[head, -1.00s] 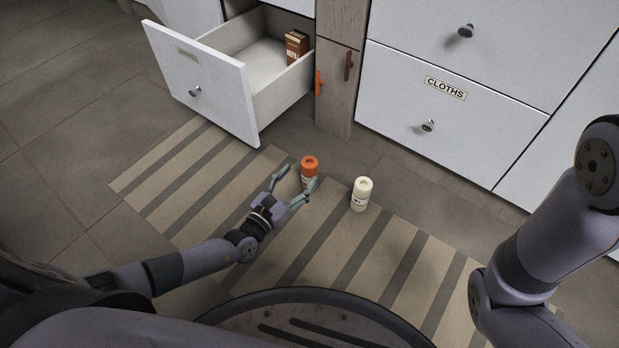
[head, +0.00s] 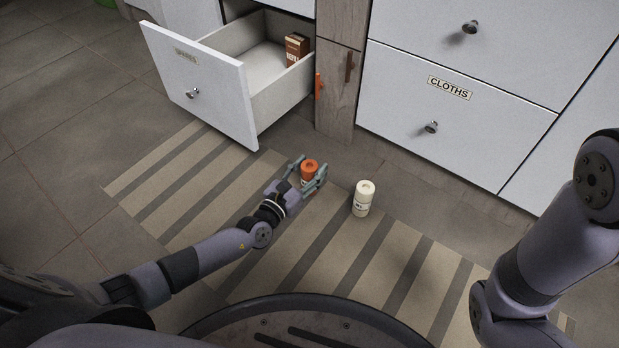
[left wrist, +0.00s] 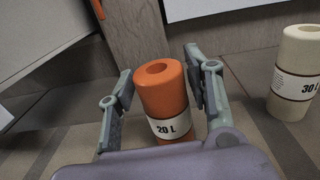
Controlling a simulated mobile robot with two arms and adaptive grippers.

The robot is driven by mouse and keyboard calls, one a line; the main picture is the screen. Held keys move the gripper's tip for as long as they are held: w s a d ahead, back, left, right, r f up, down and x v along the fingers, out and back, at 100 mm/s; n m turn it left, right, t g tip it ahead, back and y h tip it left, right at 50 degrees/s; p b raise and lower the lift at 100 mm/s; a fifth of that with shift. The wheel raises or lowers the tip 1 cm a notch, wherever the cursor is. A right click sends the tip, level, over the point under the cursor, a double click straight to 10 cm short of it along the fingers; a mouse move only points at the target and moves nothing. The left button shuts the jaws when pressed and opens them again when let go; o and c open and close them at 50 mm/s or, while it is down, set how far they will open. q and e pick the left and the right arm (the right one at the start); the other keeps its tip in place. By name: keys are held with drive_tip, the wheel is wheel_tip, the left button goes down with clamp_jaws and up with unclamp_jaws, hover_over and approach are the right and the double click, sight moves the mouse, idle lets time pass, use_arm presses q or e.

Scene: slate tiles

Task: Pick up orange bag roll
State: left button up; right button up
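The orange bag roll (head: 309,168) stands upright on the striped mat near its far edge. In the left wrist view the orange bag roll (left wrist: 162,95) shows a "20 L" label and an open hollow top. My left gripper (head: 311,172) has one finger on each side of the roll. In the left wrist view the fingers of my left gripper (left wrist: 160,92) are apart, with a gap at the left finger and the right finger very close to the roll. My right gripper is not in view; only part of my right arm shows.
A cream roll (head: 363,199), labelled "30 L" in the left wrist view (left wrist: 296,75), stands to the right of the orange one. An open drawer (head: 205,85) holding a brown box (head: 296,48) juts out behind. The striped mat (head: 190,180) is otherwise clear.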

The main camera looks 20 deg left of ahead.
use_arm(q)
drive_tip(key=c, duration=0.9)
